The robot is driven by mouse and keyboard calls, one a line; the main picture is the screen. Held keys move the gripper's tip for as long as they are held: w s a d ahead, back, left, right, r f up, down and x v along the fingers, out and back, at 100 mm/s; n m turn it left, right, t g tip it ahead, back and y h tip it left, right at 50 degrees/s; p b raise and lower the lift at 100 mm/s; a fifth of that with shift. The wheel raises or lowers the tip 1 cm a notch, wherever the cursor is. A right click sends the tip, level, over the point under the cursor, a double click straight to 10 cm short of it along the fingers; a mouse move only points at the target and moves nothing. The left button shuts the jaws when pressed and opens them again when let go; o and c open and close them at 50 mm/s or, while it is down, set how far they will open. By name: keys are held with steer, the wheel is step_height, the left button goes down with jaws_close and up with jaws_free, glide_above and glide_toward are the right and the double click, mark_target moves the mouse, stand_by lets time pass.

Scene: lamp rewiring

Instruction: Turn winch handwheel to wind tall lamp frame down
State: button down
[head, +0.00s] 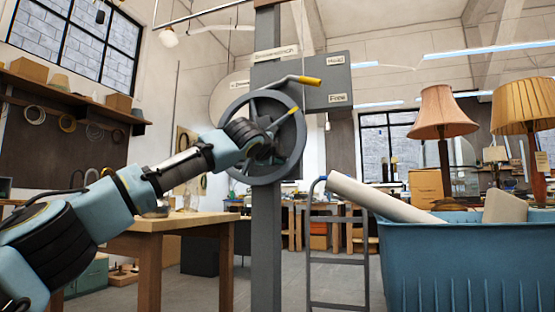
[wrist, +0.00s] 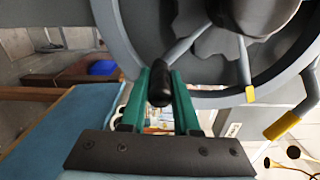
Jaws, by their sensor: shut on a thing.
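The grey winch handwheel (head: 233,110) is mounted on a tall grey post (head: 266,230) in the head view. It also fills the top of the wrist view (wrist: 135,30). One spoke ends in a yellow mark (wrist: 250,94). My gripper (wrist: 165,85) is shut on the wheel's black handle knob (wrist: 160,88), with one green finger on each side of it. In the head view my wrist covers the fingers and part of the wheel. I cannot tell which thing is the tall lamp frame.
A yellow-tipped lever (head: 309,81) lies beside the Hold label (head: 336,59) and Free label (head: 338,98). A blue bin (head: 465,265) holding pale rolls stands right, with two shaded lamps (head: 440,112) behind it. A wooden table (head: 160,225) stands left, a grey ladder-like frame (head: 337,262) right of the post.

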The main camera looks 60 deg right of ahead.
steer(key=shift+w+r, duration=0.1)
steer(key=shift+r, duration=0.1)
steer(key=c, duration=0.9)
jaws_free()
steer(key=shift+a, duration=0.1)
steer(key=shift+o, duration=1.2)
steer(key=shift+f, duration=0.1)
steer(key=b+v, duration=0.1)
steer(key=v, duration=0.9)
steer(key=shift+a+b, duration=0.3)
steer(key=shift+a, duration=0.05)
